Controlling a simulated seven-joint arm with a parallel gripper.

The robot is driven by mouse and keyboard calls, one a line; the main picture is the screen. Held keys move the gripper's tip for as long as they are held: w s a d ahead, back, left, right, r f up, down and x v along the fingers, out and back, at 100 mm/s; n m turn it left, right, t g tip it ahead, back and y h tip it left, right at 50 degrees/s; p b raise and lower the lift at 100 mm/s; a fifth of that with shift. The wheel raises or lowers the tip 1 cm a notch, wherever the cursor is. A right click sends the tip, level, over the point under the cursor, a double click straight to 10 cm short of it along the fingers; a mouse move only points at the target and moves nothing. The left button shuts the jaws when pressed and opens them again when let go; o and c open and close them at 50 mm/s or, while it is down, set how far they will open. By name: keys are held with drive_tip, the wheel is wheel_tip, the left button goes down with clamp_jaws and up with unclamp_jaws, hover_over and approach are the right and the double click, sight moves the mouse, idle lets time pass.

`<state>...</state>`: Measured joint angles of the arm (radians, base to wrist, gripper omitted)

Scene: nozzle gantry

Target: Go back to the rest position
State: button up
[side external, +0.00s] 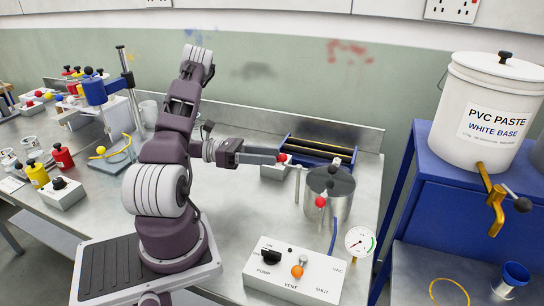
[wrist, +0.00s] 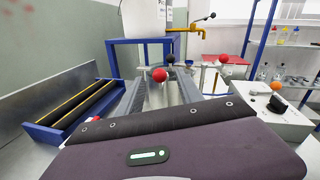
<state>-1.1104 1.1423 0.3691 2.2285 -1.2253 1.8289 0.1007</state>
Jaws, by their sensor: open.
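My gripper (side external: 276,158) is stretched out to the right over the bench, level with the top of a steel pot (side external: 343,201). In the wrist view my two grey fingers (wrist: 160,88) are apart, with a red ball knob (wrist: 160,75) showing between their ends. I cannot tell whether the fingers touch that knob. A red knob also shows at the fingertips in the side view (side external: 282,158). Another red knob (side external: 320,201) stands at the pot's front, apart from the fingers. My arm is not folded in.
A blue-framed roller unit (side external: 318,148) lies behind the gripper. A control box (side external: 293,273) with a pump switch stands in front, beside a gauge (side external: 360,242). A white paste bucket (side external: 492,110) with a brass tap sits on a blue stand at right. Bottles (side external: 63,156) stand at left.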

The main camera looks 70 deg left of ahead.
drive_tip(key=m+g, duration=0.1)
drive_tip(key=r+m+g, duration=0.1)
drive_tip(key=shift+d+m, duration=0.1)
drive_tip(key=shift+m, duration=0.2)
drive_tip(key=s+d+r+m+g, duration=0.1)
drive_tip(key=d+r+m+g, duration=0.45)
drive_tip(key=d+m, duration=0.2)
drive_tip(key=s+d+r+m+g, duration=0.1)
drive_tip(key=d+r+m+g, duration=0.5)
drive_tip(key=d, duration=0.3)
drive_tip(key=s+d+r+m+t+y, duration=0.4)
drive_tip(key=s+d+m+y, duration=0.3)
drive_tip(key=m, duration=0.8)
drive_tip(key=s+y, duration=0.2)
drive_tip(key=s, duration=0.1)
drive_tip(key=shift+s+d+y, duration=0.25)
drive_tip(key=shift+d+y, duration=0.15)
drive_tip(key=shift+m, duration=0.25)
